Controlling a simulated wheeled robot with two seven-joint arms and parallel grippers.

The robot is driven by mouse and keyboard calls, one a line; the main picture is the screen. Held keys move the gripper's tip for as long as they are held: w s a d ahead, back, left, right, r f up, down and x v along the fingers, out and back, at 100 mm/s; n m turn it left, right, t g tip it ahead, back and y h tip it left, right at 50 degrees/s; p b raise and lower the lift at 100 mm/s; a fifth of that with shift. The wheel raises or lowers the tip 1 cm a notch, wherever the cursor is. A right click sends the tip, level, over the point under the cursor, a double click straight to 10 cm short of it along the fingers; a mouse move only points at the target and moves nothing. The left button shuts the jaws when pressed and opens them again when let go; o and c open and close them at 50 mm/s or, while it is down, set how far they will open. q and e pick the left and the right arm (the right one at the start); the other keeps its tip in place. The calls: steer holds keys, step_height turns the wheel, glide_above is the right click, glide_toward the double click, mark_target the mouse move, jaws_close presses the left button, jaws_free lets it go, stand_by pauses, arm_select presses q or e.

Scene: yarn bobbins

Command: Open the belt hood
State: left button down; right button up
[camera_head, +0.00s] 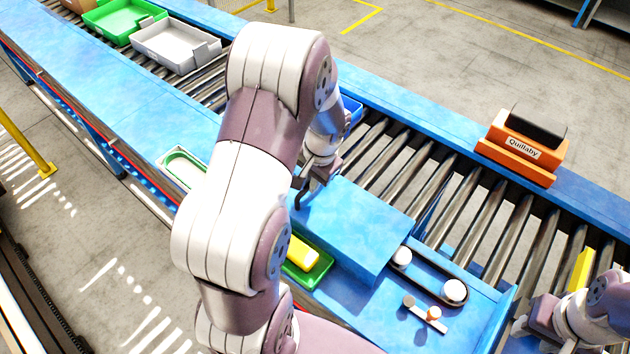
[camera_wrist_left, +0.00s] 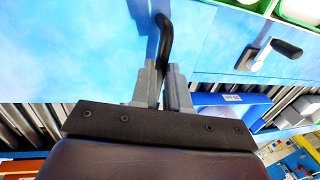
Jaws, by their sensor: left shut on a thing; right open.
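The blue belt hood (camera_head: 345,232) is a box-shaped cover beside the rollers, with its top level. A dark belt loop (camera_head: 430,275) with two white round wheels sticks out from its right side. My left gripper (camera_head: 318,172) is at the hood's far left corner. In the left wrist view its two fingers (camera_wrist_left: 163,85) are shut on a black curved handle (camera_wrist_left: 165,42) in front of a blue surface. My left arm covers part of the hood's left side in the head view. My right gripper (camera_head: 528,325) is open at the lower right, apart from the hood.
An orange box marked Quillaby (camera_head: 520,147) stands on the far rail. A yellow block (camera_head: 582,270) is beside my right arm. A green tray (camera_head: 318,272) with a yellow bobbin (camera_head: 301,253) lies left of the hood. A small lever (camera_head: 424,314) sits in front. Rollers run behind.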

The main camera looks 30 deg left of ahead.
arm_select(q)
steer(key=c, duration=1.1)
jaws_free()
steer(key=shift+d+r, duration=0.1)
steer(key=shift+d, duration=0.05)
steer(key=shift+w, duration=0.1)
steer(key=shift+r, duration=0.15)
steer(key=d+r, duration=0.1)
steer(key=r, duration=0.3)
steer(key=r+b, duration=0.1)
steer(key=r, duration=0.3)
steer(key=d+r+b, duration=0.1)
steer(key=r, duration=0.3)
steer(key=shift+d, duration=0.3)
